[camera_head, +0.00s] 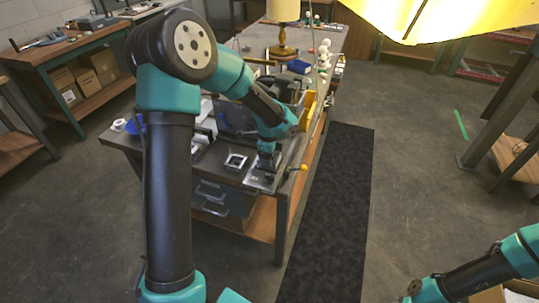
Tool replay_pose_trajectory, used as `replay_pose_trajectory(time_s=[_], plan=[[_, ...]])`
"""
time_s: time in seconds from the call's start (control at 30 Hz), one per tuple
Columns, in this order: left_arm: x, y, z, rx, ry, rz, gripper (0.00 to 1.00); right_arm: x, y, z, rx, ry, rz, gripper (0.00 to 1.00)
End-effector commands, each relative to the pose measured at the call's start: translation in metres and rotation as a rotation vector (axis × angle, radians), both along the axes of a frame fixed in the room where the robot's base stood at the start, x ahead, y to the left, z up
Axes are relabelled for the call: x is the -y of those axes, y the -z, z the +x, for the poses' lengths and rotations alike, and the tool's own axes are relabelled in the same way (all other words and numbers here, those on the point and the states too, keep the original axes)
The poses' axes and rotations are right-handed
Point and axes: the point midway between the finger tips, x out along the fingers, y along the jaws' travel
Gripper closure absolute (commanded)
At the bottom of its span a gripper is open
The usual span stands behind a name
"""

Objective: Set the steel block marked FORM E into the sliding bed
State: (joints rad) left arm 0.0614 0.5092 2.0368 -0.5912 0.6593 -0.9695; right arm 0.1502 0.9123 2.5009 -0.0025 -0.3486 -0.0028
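My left arm reaches over the bench, and its gripper (267,172) points down at a flat steel fixture (256,183) at the bench's front corner. The fixture looks like the sliding bed; a lever with a yellow knob (303,168) stands at its right side. The gripper hides part of the fixture, and I cannot tell whether its fingers are open or hold anything. A small square metal piece with a dark middle (235,161) lies left of the gripper. No FORM E marking is readable, so I cannot tell which piece is that block. My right gripper is not in view.
The workbench (120,139) is crowded behind the gripper, with a yellow bin (308,108), a lamp (283,45) and small parts. A dark mat (335,210) lies on the floor to the right. A large yellow shade (440,15) hangs at top right.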

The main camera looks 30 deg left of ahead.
Motion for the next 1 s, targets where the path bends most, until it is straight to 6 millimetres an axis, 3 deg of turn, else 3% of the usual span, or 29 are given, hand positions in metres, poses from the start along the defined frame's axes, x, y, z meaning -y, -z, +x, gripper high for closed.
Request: replay_pose_trajectory(time_s=[0.93,0.97,1.0], plan=[[-0.0002,0.0066,0.0001,0.000,0.000,0.000,0.69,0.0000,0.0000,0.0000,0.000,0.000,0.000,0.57],[-0.0001,0.0065,0.0001,0.000,0.000,0.000,0.26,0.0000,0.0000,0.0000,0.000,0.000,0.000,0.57],[-0.0001,0.0064,0.0001,0.001,0.000,0.000,0.22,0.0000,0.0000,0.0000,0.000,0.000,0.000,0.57]])
